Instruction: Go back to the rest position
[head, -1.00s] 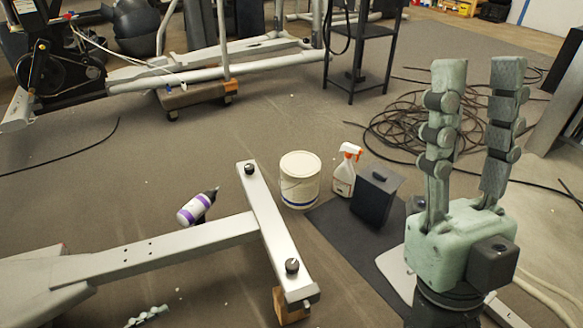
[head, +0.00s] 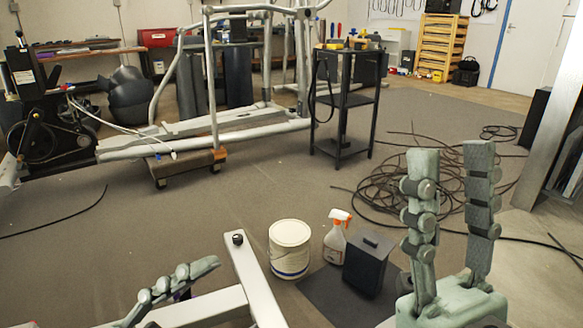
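My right gripper (head: 452,165) stands at the right of the head view with its two pale green fingers pointing up. The fingers are apart and nothing is between them. My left gripper (head: 168,288) shows only in part at the bottom left, with a finger in front of the metal frame. Its other finger is not clearly visible, so I cannot tell how it is set.
A metal frame (head: 250,281) lies at the bottom. A white bucket (head: 289,250), a spray bottle (head: 335,240) and a black box (head: 369,264) stand nearby. Coiled cable (head: 392,190) lies behind. A black cart (head: 342,110) stands farther back. Open floor (head: 230,190) lies between.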

